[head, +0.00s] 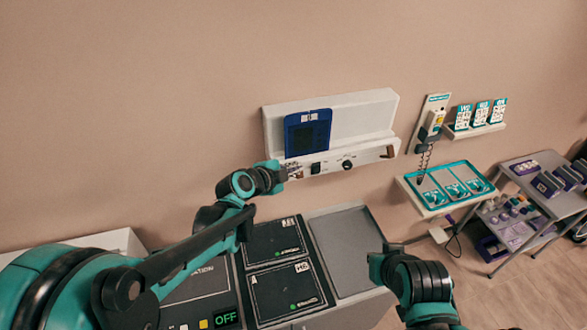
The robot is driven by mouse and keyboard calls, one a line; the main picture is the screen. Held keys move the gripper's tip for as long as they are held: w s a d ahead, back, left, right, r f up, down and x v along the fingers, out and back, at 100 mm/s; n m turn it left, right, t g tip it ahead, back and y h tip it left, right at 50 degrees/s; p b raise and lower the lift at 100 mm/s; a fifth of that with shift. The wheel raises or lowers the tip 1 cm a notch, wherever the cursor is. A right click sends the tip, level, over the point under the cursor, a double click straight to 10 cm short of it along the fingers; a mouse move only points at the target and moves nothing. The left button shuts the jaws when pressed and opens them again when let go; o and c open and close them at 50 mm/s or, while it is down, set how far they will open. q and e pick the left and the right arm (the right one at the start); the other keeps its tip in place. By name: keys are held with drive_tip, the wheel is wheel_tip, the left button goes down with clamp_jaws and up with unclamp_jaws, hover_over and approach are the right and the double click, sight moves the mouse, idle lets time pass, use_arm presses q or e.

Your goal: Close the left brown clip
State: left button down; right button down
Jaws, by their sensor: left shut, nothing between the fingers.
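A white wall panel (367,156) carries a black switch, a black knob and a small brown clip at each end. The left brown clip (290,166) is at the panel's left end and is partly hidden by my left gripper. The right brown clip (390,152) is at the panel's right end. My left gripper (295,172) is shut and empty, with its tips at or very near the left clip; I cannot tell whether they touch. My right gripper (388,254) is low in front of the panel, and its fingers are not clear.
A blue device (307,132) stands on the panel's shelf. Below are a grey console (347,245) and black pads. To the right are a teal-edged tray (408,187), a wall handset (431,124) and a cart with purple boxes (545,186).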

use_arm(q)
drive_tip(key=shift+w+a+f, duration=0.2)
drive_tip(key=shift+w+f, duration=0.3)
drive_tip(key=shift+w, duration=0.05)
drive_tip(key=shift+w+a+r+g, duration=0.1)
drive_tip(key=shift+w+r+g, duration=0.05)
drive_tip(key=shift+w+g, duration=0.15)
